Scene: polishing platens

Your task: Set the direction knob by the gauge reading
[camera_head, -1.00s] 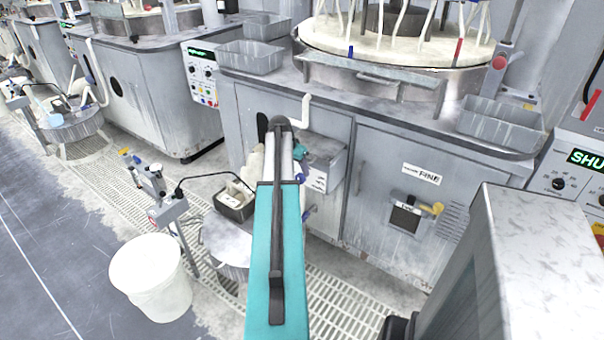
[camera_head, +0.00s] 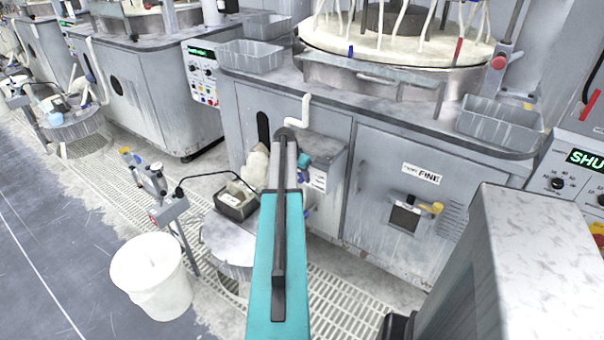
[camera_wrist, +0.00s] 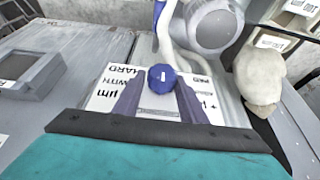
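In the wrist view a blue faceted knob (camera_wrist: 162,77) with a white mark sits in front of a white label panel with black print (camera_wrist: 112,88). My gripper (camera_wrist: 160,90) is open, with one finger on each side of the knob; small gaps seem to show, and I cannot tell whether either finger touches it. In the head view my arm hides my gripper and most of the small grey box (camera_head: 325,155) on the cabinet front. A round grey fitting (camera_wrist: 210,25) stands above the panel; I cannot tell if it is the gauge. No gauge reading is legible.
A grey cabinet marked FINE (camera_head: 400,215) carries the platen (camera_head: 400,45). A control panel with a green display (camera_head: 585,158) is at right. A white bucket (camera_head: 152,275) stands on the floor. A pale lumpy object (camera_wrist: 260,75) lies right of the knob.

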